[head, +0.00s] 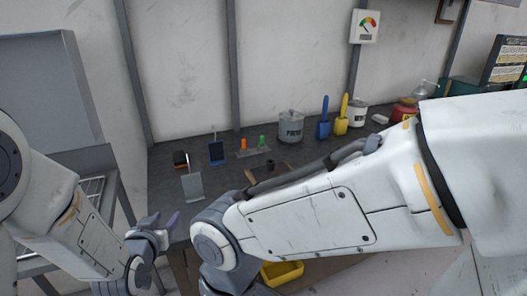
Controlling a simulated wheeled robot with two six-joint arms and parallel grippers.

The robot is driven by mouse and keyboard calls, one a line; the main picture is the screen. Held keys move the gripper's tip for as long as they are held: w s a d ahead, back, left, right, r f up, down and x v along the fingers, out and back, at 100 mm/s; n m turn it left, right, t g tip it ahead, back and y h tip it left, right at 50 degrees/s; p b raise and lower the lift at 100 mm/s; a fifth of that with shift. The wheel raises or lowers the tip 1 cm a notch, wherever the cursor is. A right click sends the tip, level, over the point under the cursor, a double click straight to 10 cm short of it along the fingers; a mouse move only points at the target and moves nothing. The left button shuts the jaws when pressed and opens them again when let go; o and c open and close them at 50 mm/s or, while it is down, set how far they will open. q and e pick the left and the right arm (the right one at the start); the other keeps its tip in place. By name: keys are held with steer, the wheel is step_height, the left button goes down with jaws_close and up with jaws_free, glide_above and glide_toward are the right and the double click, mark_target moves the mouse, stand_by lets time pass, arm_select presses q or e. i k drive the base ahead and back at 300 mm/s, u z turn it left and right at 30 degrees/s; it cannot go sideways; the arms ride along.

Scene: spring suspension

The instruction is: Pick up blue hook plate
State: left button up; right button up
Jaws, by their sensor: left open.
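A small upright plate with a dark blue face (217,153) stands on the dark worktop, left of centre in the head view; a thin stem rises above it. It looks like the blue hook plate, but its hook is too small to make out. My left gripper (161,222) is open and empty at the worktop's front left edge, nearer to me and to the left of the plate, apart from it. My right arm (330,215) crosses the front from the right; its gripper is not in view.
A small rack with orange and green pieces (254,151), a paint can (291,128), and blue (323,126) and yellow (341,124) tools stand farther right. A yellow bin (283,273) is below.

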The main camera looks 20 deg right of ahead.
mark_target(216, 153)
steer(key=z, duration=1.85)
steer(key=i, duration=1.75)
steer(key=u, duration=2.5)
